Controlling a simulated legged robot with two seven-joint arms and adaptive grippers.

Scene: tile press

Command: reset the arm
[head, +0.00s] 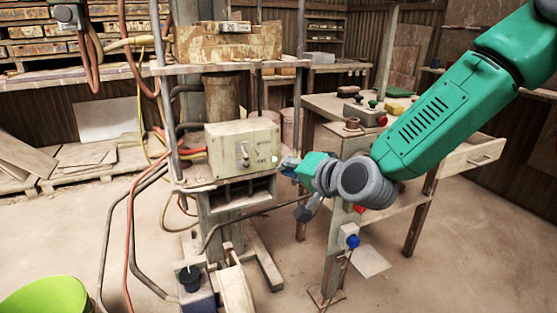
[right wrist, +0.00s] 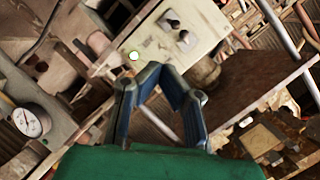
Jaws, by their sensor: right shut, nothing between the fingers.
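My right arm (head: 445,115) comes in from the upper right, green with grey joints. Its gripper (head: 287,165) is beside the lower right corner of the pale control box (head: 228,150). In the right wrist view, the gripper (right wrist: 163,73) has blue-grey fingers that meet at the tips with nothing held. The control box (right wrist: 205,22) lies just beyond the fingertips, with two dark knobs and a lit round indicator (right wrist: 134,56). I cannot tell whether the fingertips touch the box. My left gripper is not in view.
A wooden workbench (head: 325,104) with coloured buttons and an open drawer (head: 470,158) stands right of the press. Metal posts, hoses and cables surround the box. A green bucket (head: 45,298) is at lower left. A round gauge (right wrist: 31,120) shows in the wrist view.

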